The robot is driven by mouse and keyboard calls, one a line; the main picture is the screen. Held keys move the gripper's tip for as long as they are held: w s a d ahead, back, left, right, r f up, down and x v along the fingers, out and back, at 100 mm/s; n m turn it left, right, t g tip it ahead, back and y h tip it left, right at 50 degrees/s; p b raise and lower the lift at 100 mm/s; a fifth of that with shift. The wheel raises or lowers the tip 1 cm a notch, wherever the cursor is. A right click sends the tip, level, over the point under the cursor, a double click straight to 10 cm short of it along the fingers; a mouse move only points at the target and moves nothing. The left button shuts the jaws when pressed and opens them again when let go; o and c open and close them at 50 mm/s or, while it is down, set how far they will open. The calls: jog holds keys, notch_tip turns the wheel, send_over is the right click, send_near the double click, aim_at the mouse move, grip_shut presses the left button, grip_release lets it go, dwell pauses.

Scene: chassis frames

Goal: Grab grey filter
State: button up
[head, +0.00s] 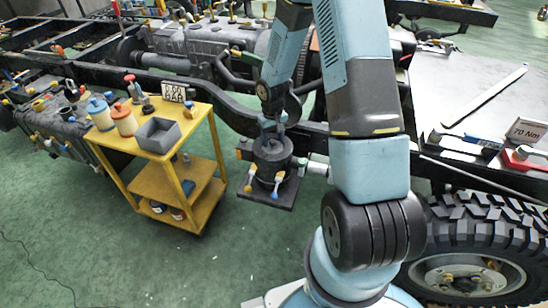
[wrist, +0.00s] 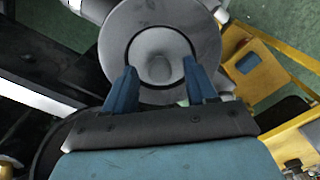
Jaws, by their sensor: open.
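In the wrist view, a round grey part (wrist: 160,50), which looks like the grey filter, has a wide rim and a domed centre. My gripper (wrist: 161,78) is open, its two blue fingers spread over the near side of this part. I cannot tell whether they touch it. In the head view, my gripper (head: 270,124) points down at the top of a dark cylindrical housing (head: 272,158) with side fittings and coloured handles. The housing is upright on a square plate. My gripper partly hides its top, so the filter is not clear there.
A yellow cart (head: 165,155) stands left of the housing, carrying a grey bin (head: 158,135), jars and a small sign. The black chassis frame (head: 225,105) runs behind. A large tyre (head: 470,245) is at the right.

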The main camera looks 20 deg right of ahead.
jog(key=shift+f, duration=0.25)
jog(key=shift+c, duration=0.2)
grip_shut()
dwell(0.4)
